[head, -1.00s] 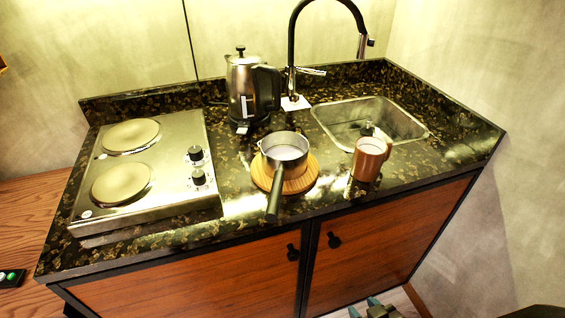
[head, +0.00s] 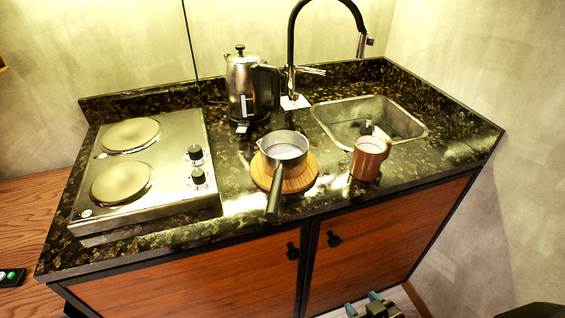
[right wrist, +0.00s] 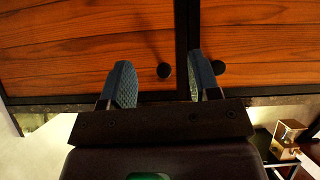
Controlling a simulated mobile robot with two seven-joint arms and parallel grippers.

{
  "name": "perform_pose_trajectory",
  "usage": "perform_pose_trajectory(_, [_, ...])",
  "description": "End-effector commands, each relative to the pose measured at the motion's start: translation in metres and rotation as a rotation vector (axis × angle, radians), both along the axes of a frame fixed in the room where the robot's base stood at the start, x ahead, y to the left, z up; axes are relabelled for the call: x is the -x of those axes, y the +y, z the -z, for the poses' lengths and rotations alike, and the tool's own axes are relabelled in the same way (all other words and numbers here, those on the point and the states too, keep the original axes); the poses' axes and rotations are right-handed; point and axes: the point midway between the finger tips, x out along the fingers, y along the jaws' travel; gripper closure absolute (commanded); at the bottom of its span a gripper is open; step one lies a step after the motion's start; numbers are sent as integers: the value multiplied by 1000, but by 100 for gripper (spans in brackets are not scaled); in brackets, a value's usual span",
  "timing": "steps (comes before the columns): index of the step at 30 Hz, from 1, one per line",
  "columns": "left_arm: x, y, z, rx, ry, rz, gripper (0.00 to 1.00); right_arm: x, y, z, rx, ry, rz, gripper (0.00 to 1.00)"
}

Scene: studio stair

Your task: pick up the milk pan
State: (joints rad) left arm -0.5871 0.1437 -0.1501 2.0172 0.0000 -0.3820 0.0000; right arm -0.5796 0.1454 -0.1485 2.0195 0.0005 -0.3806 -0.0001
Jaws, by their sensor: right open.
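The milk pan (head: 286,149) is a small grey metal pan with a dark handle (head: 273,199) pointing toward the counter's front edge. It sits upright on a round wooden board (head: 303,180). My right gripper (head: 364,300) is low at the bottom of the head view, in front of the cabinet and well below the pan. In the right wrist view its two fingers (right wrist: 158,84) are spread with nothing between them, facing the cabinet doors. My left gripper is not in view.
A brown mug (head: 367,160) stands right of the pan, beside the sink (head: 400,119). A kettle (head: 246,88) stands behind the pan. A two-plate hob (head: 175,178) is to the left. Dark knobs (head: 333,239) stick out from the cabinet doors.

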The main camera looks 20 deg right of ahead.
Motion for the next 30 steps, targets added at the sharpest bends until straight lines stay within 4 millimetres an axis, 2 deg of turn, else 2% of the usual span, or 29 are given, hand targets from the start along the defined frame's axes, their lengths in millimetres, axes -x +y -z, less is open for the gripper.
perform_pose_trajectory(5, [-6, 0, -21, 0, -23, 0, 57, -51, 0, -46, 45, -107, -79, 44])
perform_pose_trajectory(9, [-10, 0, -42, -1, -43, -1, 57, -102, 14, -104, 124, -223, -226, 44])
perform_pose_trajectory(15, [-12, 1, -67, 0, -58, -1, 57, -151, 37, -181, 296, -359, -453, 44])
perform_pose_trajectory(22, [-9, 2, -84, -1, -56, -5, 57, -180, 53, -249, 590, -471, -706, 44])
perform_pose_trajectory(27, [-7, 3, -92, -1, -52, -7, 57, -185, 54, -273, 810, -508, -854, 44])
perform_pose_trajectory(30, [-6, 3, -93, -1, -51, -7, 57, -183, 52, -276, 930, -515, -931, 44])
